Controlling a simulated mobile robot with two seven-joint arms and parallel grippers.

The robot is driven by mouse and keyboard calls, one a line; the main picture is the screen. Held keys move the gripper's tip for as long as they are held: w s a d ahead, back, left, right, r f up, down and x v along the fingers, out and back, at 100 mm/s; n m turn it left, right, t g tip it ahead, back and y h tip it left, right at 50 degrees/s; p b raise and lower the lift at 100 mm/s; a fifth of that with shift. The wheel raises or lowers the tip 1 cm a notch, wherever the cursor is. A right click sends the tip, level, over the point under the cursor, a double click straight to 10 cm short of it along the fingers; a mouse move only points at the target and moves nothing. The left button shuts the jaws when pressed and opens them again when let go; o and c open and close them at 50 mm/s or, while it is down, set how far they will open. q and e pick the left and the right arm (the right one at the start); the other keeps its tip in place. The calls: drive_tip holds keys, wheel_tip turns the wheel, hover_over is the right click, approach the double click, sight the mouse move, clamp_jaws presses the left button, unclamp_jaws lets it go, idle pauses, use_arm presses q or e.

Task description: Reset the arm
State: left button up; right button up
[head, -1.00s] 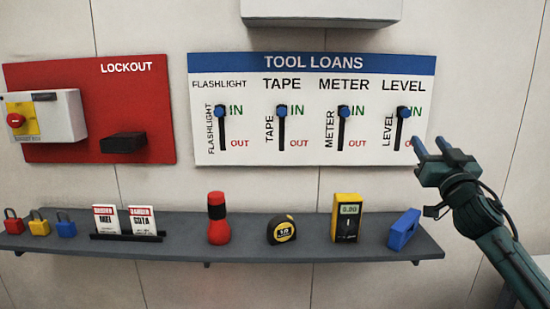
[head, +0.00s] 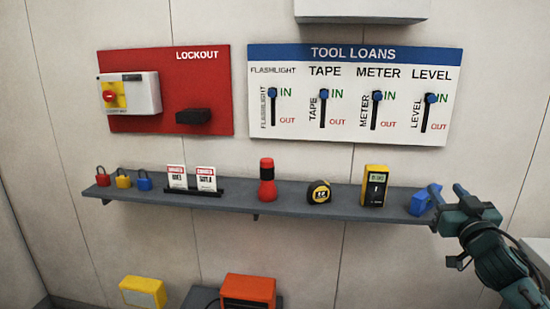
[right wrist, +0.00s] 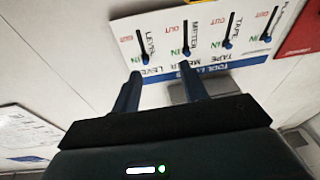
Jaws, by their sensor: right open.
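My right gripper (head: 447,189) is open and empty, with its two blue fingers pointing up in front of the shelf's right end. One finger shows right beside the blue level (head: 420,203); I cannot tell whether they touch. In the right wrist view the open fingers (right wrist: 160,72) point toward the tool loans board (right wrist: 220,40), with nothing between them. In the head view that board (head: 448,120) has four sliders, all with blue knobs up at IN. My left gripper is not in view.
A grey shelf (head: 335,203) holds padlocks, tags, a red flashlight (head: 267,180), a tape measure (head: 319,191) and a yellow meter (head: 375,186). A red lockout board (head: 170,65) hangs left. Below are a yellow box (head: 143,291) and an orange box (head: 248,290).

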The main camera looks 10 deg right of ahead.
drive_tip(key=s+a+f+n+g+y+p, duration=0.1)
drive_tip(key=s+a+f+g+y, duration=0.15)
drive_tip(key=a+f, duration=0.45)
drive_tip(key=s+a+f+n+g+y, duration=0.1)
drive_tip(key=s+a+f, duration=0.3)
drive_tip(key=f, duration=0.6)
drive_tip(key=s+a+f+n+g+y+p, duration=0.1)
drive_tip(key=s+a+f+g, duration=0.15)
drive_tip(key=a+f, duration=0.45)
drive_tip(key=s+a+f+n+g+y, duration=0.1)
drive_tip(key=s+a+f, duration=0.3)
drive_tip(key=s+a, duration=0.3)
drive_tip(key=s+a+f+g+y, duration=0.1)
drive_tip(key=s+a+f+y, duration=0.1)
drive_tip(key=s+a+f, duration=0.3)
drive_tip(key=s+a, duration=0.2)
drive_tip(key=s, duration=0.1)
drive_tip(key=shift+s+f+n+g+p, duration=0.15)
drive_tip(key=shift+f+n+g+p, duration=0.15)
drive_tip(key=shift+n+g, duration=0.1)
